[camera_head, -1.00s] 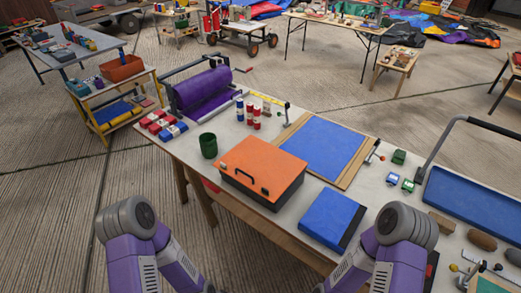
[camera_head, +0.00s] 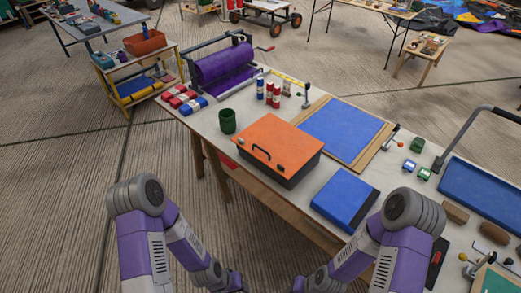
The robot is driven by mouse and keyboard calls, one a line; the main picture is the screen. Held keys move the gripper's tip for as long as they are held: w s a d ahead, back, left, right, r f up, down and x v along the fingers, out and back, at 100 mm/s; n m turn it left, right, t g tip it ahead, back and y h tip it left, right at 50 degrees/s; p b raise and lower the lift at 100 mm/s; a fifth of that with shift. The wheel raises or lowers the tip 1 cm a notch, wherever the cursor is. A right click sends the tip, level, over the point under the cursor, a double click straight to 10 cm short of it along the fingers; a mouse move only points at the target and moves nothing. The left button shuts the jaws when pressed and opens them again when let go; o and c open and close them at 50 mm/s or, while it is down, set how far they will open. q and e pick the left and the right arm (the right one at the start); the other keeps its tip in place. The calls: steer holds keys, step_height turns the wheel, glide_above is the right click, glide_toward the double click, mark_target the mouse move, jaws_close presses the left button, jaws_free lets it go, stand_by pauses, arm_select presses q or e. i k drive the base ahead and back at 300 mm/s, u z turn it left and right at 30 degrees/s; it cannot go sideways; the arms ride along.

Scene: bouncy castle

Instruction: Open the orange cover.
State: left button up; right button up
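The orange cover (camera_head: 272,138) is the lid of a dark box (camera_head: 292,174) on the workbench. It lies flat and closed on the box. A dark handle (camera_head: 261,153) stands on its near side. My two purple and grey arms come in from the bottom of the head view, in front of the bench. Their forearms reach down toward the lower edge, and neither gripper's fingers can be made out. Neither arm touches the box.
A green cup (camera_head: 228,122) stands left of the box. A blue case (camera_head: 344,199) lies to its right, and a blue panel in a wooden frame (camera_head: 387,147) behind. A purple roller (camera_head: 223,66) is at the bench's far left end.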

mark_target(271, 139)
steer(key=u, duration=0.5)
steer(key=k, duration=1.2)
steer(key=z, duration=0.3)
steer(key=i, duration=0.7)
steer(key=z, duration=0.5)
steer(key=i, duration=0.85)
steer(key=u, duration=0.4)
